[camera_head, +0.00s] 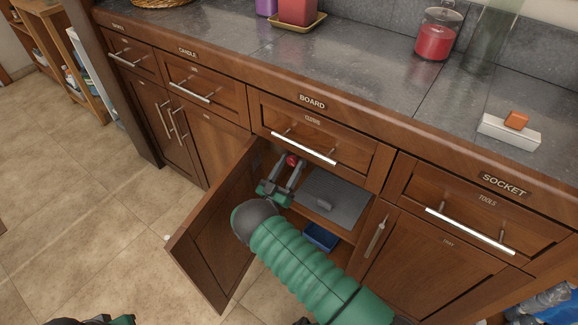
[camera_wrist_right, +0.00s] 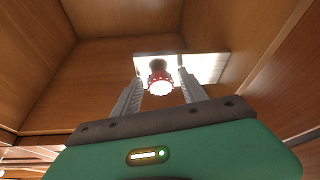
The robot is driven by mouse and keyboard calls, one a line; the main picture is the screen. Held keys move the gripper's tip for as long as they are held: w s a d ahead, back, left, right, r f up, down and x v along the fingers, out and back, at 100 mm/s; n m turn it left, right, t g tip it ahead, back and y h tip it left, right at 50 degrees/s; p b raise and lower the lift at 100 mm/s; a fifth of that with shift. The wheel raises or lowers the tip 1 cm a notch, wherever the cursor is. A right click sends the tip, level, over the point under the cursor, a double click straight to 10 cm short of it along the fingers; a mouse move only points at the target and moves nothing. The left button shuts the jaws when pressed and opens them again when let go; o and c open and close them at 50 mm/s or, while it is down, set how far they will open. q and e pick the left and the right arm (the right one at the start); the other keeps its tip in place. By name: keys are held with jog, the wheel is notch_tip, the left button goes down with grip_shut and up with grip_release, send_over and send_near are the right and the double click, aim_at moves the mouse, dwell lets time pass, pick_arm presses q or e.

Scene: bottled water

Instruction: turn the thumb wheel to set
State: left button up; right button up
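A red thumb wheel (camera_wrist_right: 159,78) with a pale, bright face sits in front of a white plate (camera_wrist_right: 207,67) inside the cabinet. It also shows as a small red spot in the head view (camera_head: 292,160). My right gripper (camera_wrist_right: 160,84) reaches into the open cabinet under the board drawer, and it shows in the head view too (camera_head: 291,167). Its two fingers stand on either side of the wheel, with a visible gap at each side. Any marking or setting on the wheel is too small to read. Only a sliver of my left arm shows at the bottom left.
The cabinet door (camera_head: 212,240) stands open left of my right arm. A grey board (camera_head: 335,197) lies on the shelf, with a blue bin (camera_head: 320,237) below. The cabinet walls are close around the gripper. The counter (camera_head: 340,75) holds a red candle jar (camera_head: 435,40) and a white block (camera_head: 509,131).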

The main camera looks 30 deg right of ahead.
jog(key=shift+d, duration=0.2)
jog(key=shift+c, duration=2.3)
jog(key=shift+a+r, duration=0.1)
jog(key=shift+a, duration=0.3)
grip_shut()
jog(key=shift+d, duration=0.1)
